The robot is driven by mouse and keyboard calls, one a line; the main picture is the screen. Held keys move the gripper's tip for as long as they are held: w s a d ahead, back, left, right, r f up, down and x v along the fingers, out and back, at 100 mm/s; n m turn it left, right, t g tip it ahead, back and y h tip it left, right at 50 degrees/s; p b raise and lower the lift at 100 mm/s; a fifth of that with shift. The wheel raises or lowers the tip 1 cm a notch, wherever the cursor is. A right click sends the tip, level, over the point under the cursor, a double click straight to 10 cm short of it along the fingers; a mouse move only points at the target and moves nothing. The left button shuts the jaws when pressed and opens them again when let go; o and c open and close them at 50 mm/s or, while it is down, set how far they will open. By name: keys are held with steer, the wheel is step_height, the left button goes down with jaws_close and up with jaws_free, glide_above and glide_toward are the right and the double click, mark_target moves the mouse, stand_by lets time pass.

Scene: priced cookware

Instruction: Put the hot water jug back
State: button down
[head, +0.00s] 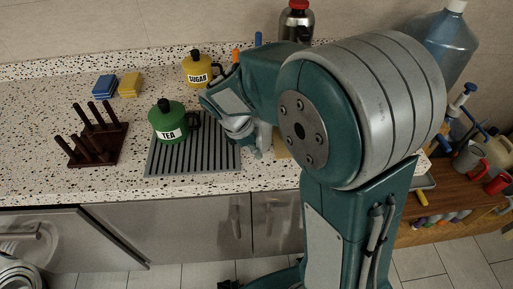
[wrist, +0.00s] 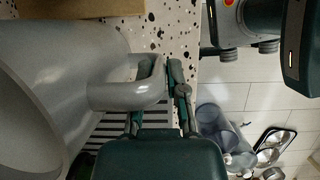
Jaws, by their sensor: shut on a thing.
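A large grey jug (wrist: 60,85) with a loop handle fills the left of the wrist view. My gripper (wrist: 158,80) is shut on its handle (wrist: 125,95), with one finger on either side. No label shows on the jug's visible side. I cannot tell whether the jug touches the surface.
A green TEA pot (head: 168,122) stands on the drainer, left of my gripper. A yellow SUGAR pot (head: 197,70) and a steel flask (head: 297,22) stand behind. A dark peg rack (head: 95,140) and sponges (head: 117,86) are at left. The counter's front edge is close.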

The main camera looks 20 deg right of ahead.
steer(key=shift+f, duration=0.1)
steer(key=c, duration=0.7)
jaws_free()
steer(key=s+v, duration=0.1)
steer(key=v, duration=1.1)
steer(key=s+d+m+t+y, duration=0.1)
steer(key=s+d+m+t, duration=0.1)
steer(key=s+m, duration=0.3)
steer(key=s+d+r+m+t+y, duration=0.1)
steer(key=s+d+m+t+y, duration=0.1)
steer(key=s+m, duration=0.3)
steer(key=s+d+r+m+t+y, duration=0.1)
steer(key=s+d+m+t, duration=0.1)
steer(key=s+m, duration=0.3)
steer(key=shift+s+m+y, duration=0.25)
steer(key=shift+m+y, duration=0.05)
steer(key=shift+m, duration=0.1)
